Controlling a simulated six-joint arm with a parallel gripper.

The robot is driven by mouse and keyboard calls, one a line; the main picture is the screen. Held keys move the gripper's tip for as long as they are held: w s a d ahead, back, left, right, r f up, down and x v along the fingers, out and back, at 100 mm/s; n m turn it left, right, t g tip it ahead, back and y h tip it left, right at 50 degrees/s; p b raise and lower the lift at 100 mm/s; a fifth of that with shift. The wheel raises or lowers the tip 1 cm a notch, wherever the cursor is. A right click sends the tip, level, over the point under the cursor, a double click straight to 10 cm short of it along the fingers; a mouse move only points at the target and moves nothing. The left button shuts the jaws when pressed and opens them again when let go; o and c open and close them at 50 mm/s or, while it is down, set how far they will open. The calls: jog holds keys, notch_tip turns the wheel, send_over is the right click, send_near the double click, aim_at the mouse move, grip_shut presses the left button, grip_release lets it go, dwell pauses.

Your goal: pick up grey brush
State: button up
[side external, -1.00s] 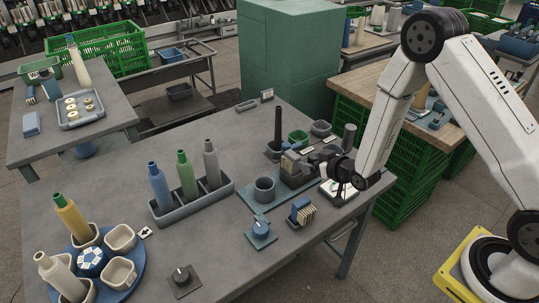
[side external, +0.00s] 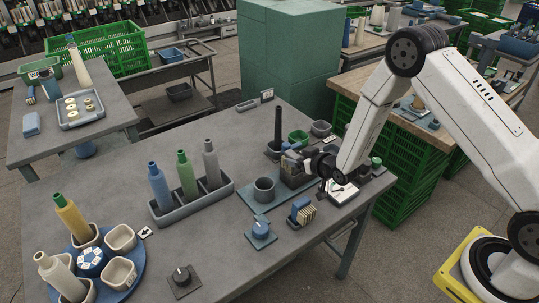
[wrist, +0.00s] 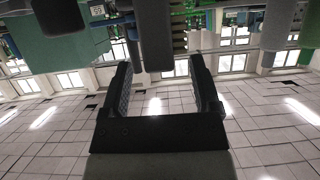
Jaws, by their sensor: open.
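I cannot pick out the grey brush with certainty in either view. A small long grey item (side external: 247,105) lies near the back edge of the grey table, but its kind is too small to tell. My gripper (side external: 292,154) is over the right part of the table, among the dark fixture and small pots, and hides part of them. In the wrist view my gripper (wrist: 160,75) shows two dark fingers spread wide, with nothing held between them.
A grey rack (side external: 193,204) holds blue, green and grey bottles. A grey cup (side external: 264,190), a blue knob block (side external: 261,232) and a blue holder (side external: 301,211) stand nearby. A blue round tray (side external: 128,279) with cups is at front left.

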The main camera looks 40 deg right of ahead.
jog(key=shift+w+f, duration=0.25)
jog(key=shift+w, duration=0.3)
grip_shut()
